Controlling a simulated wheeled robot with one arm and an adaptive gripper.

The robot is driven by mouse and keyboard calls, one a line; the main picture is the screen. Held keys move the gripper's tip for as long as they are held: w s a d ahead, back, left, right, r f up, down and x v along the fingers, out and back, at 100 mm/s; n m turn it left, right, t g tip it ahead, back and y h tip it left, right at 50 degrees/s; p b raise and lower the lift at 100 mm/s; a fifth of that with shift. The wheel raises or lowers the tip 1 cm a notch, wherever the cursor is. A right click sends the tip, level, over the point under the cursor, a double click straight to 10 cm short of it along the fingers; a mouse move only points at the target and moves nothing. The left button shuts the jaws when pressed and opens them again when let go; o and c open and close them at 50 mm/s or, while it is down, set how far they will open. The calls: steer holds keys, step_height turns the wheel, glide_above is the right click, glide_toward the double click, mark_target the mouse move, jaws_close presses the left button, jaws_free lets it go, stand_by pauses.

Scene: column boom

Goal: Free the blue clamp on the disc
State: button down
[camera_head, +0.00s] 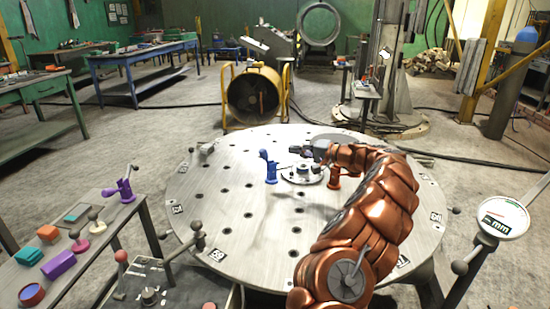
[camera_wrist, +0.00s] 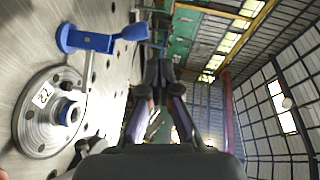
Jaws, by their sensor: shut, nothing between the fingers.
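The blue clamp (camera_head: 270,172) stands on the round table (camera_head: 225,215), at the left edge of the metal disc (camera_head: 302,179). Its blue handle points up, and a thin grey bar runs from it over the disc. In the wrist view the blue clamp (camera_wrist: 88,40) is at the upper left and the disc (camera_wrist: 32,122), with a number label, is at the lower left. My gripper (camera_head: 303,149) is above the table just behind the disc, right of the blue handle and apart from it. In the wrist view my gripper (camera_wrist: 158,72) is shut and empty.
A red-orange clamp (camera_head: 334,181) stands right of the disc, partly beside my arm. A side bench (camera_head: 100,245) at left holds coloured blocks and a purple clamp (camera_head: 125,188). A dial gauge (camera_head: 503,217) is at right.

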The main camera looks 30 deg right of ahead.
steer(key=s+d+f+t+h, duration=0.1)
steer(key=d+f, duration=0.1)
steer(key=d, duration=0.3)
steer(key=w+a+f+m+p, duration=0.1)
steer(key=w+a+f, duration=0.1)
steer(key=w+a, duration=0.5)
steer(key=shift+w+a+f, duration=0.2)
steer(key=shift+w+a, duration=0.05)
steer(key=shift+w, duration=1.45)
steer(key=shift+a+b, duration=0.2)
steer(key=shift+b, duration=0.2)
